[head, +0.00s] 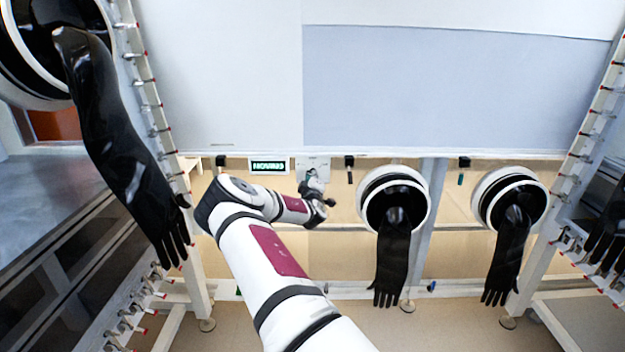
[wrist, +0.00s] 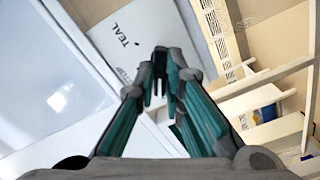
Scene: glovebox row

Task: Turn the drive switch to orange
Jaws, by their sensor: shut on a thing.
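The drive switch's white panel (head: 313,163) is mounted below the large white wall panel, at the middle of the head view. In the wrist view the panel (wrist: 140,38) fills the top middle and carries the word TEAL and a small mark. My gripper (head: 312,184) is at the panel in the head view. In the wrist view my gripper (wrist: 166,75) has its fingertips drawn close together over the panel, shut on the switch handle. The handle itself is mostly hidden by the fingers, so its exact pointing is unclear. No orange label shows.
A small display (head: 268,166) with green lettering sits left of the switch panel. Round glove ports with hanging black gloves, such as the near one (head: 391,255), stand to the right. A large black glove (head: 125,150) hangs at the left. Bare floor lies below.

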